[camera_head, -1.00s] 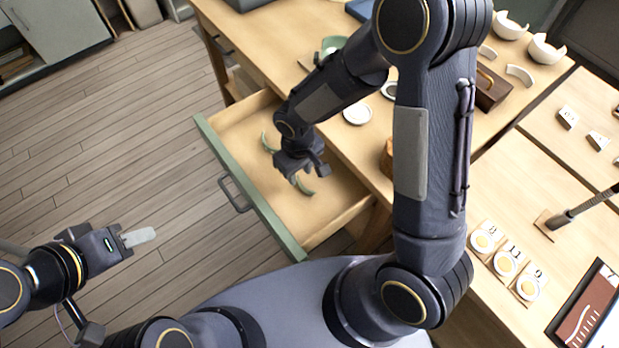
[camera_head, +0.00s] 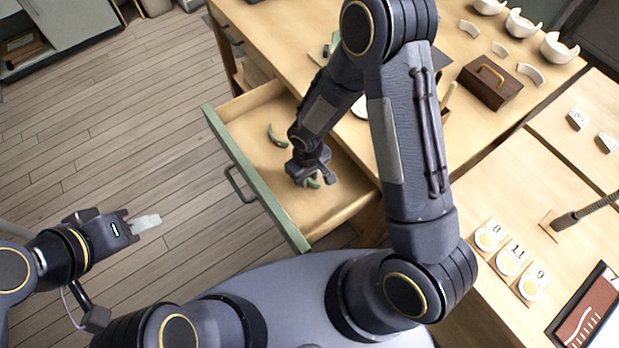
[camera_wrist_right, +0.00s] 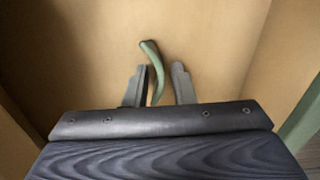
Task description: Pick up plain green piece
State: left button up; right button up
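The open drawer holds two curved green pieces. One green piece (camera_head: 277,136) lies clear on the drawer floor, towards the back left. The other green piece (camera_head: 314,183) is mostly hidden by my right gripper (camera_head: 311,180). In the right wrist view this curved green piece (camera_wrist_right: 152,66) lies between the fingers of the right gripper (camera_wrist_right: 158,88), nearer the left finger; its lower end is hidden. The right gripper's fingers are apart, with a gap on the right. My left gripper (camera_head: 128,226) is over the floor, shut on a pale flat piece (camera_head: 146,222).
The drawer's green front (camera_head: 250,180) and wooden walls surround the right gripper. The desk (camera_head: 290,40) behind carries a brown box with a handle (camera_head: 490,82) and broken white bowls (camera_head: 558,48). Numbered tokens (camera_head: 508,262) lie on the right table. Floor is clear at left.

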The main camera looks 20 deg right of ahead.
grip_shut()
